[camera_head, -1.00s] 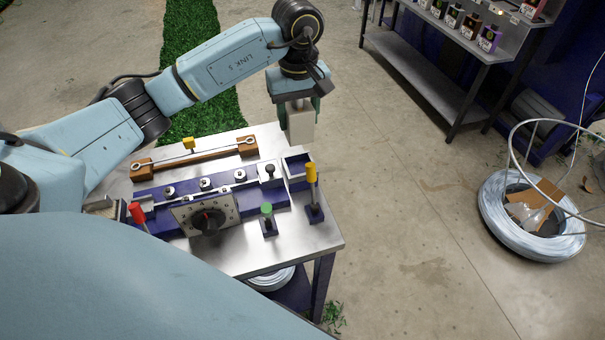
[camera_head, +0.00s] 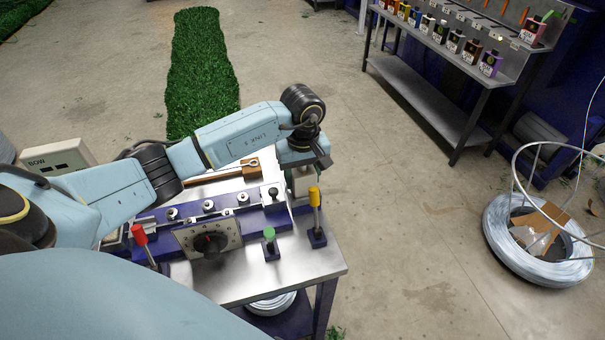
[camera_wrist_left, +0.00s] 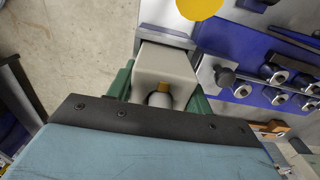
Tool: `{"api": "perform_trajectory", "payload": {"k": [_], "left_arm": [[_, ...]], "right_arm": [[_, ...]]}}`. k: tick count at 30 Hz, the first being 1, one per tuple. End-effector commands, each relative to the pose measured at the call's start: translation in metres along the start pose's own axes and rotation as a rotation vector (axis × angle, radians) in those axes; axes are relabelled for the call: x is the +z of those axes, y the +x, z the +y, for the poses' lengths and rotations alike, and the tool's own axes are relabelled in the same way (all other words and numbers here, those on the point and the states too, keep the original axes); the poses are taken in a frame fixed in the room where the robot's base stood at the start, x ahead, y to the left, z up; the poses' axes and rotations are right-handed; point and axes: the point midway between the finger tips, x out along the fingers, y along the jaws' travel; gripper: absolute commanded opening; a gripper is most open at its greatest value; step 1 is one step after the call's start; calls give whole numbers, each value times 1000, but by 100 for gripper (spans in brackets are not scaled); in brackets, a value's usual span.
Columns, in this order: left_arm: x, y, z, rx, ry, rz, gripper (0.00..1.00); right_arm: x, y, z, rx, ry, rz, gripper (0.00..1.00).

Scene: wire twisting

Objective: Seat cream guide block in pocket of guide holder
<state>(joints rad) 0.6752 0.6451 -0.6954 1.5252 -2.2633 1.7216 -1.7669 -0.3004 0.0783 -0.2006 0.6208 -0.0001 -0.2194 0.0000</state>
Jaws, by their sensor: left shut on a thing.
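The cream guide block (camera_wrist_left: 166,64) is between the green fingers of my left gripper (camera_wrist_left: 160,92) in the left wrist view. In the head view my left gripper (camera_head: 303,180) points down at the far right corner of the bench and hides most of the block. The guide holder (camera_wrist_left: 167,37) shows a grey rim right along the block's edge in the wrist view. The block is at the pocket, but I cannot tell how deep it sits. My right gripper is out of view.
A yellow-topped post (camera_head: 315,215) stands close to the gripper. A green knob (camera_head: 269,236), a dial plate (camera_head: 210,242) and a red lever (camera_head: 139,235) stand along the blue fixture. The front of the steel bench top (camera_head: 240,280) is clear.

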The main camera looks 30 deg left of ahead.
Motion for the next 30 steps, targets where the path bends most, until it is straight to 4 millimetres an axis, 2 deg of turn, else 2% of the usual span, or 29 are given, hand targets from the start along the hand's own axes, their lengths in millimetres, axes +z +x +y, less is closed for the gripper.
{"api": "perform_trajectory", "payload": {"k": [8, 9, 13, 25, 30], "left_arm": [[-1, 3, 0, 1, 0, 2, 23], [0, 3, 0, -1, 0, 1, 55], [0, 2, 0, 0, 0, 0, 72], [0, -4, 0, 1, -1, 0, 73], [-2, -33, 1, 4, 1, 6, 73]], "right_arm": [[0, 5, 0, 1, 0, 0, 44], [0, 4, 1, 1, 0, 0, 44], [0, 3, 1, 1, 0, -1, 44], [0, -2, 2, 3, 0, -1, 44], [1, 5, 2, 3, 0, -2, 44]]}}
